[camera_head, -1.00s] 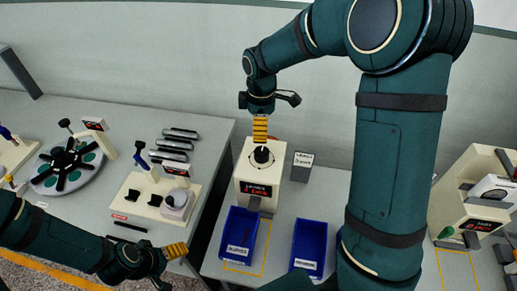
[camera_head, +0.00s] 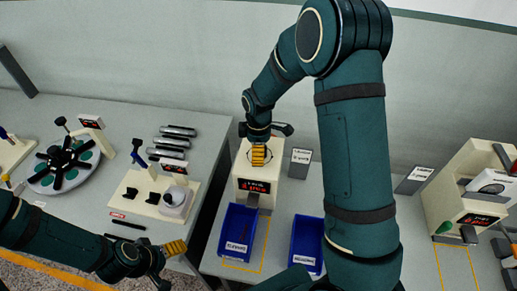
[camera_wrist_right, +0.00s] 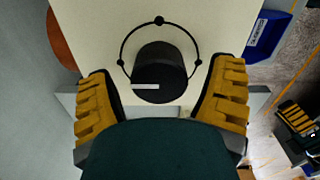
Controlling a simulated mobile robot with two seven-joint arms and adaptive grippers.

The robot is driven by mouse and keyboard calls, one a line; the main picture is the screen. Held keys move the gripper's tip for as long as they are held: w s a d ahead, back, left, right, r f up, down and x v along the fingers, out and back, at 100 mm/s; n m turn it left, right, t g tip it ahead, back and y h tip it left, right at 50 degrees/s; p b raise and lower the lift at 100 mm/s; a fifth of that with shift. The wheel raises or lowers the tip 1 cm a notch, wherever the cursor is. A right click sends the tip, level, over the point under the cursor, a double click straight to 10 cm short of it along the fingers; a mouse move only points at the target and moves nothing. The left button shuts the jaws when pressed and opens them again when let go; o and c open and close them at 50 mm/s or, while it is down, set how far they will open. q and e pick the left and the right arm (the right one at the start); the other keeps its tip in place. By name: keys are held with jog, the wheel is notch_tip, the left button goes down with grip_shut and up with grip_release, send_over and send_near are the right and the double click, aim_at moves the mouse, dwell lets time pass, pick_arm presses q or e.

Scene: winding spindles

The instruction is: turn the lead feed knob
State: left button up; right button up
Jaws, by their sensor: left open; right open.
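The black feed knob (camera_wrist_right: 158,68) with a white pointer mark stands on a cream housing (camera_wrist_right: 98,25) in the right wrist view. A black arc with dots surrounds it. My right gripper (camera_wrist_right: 165,105) is open, with one yellow finger on each side of the knob and a gap to each. In the head view my right gripper (camera_head: 260,155) is over the top of the cream box (camera_head: 246,171) with a red-lit display, and it hides most of the knob. My left gripper (camera_head: 174,251) is open and empty, low at the left, away from the box.
Blue bins (camera_head: 239,232) (camera_head: 306,242) stand in front of the box. A small labelled sign (camera_head: 300,163) is just right of it. Another cream machine (camera_head: 470,190) stands at far right. The left table (camera_head: 120,130) holds a round turntable and dark rods.

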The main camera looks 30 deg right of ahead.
jog(key=c, duration=1.2)
jog(key=shift+m, duration=0.3)
jog(key=m+b, duration=0.1)
jog(key=m, duration=0.2)
jog(key=shift+w+m, duration=0.1)
jog(key=shift+m, duration=0.3)
jog(key=m, duration=0.4)
jog(key=shift+d, duration=0.1)
jog(key=m, duration=0.9)
jog(key=shift+d, duration=0.15)
jog(key=shift+m+p, duration=0.3)
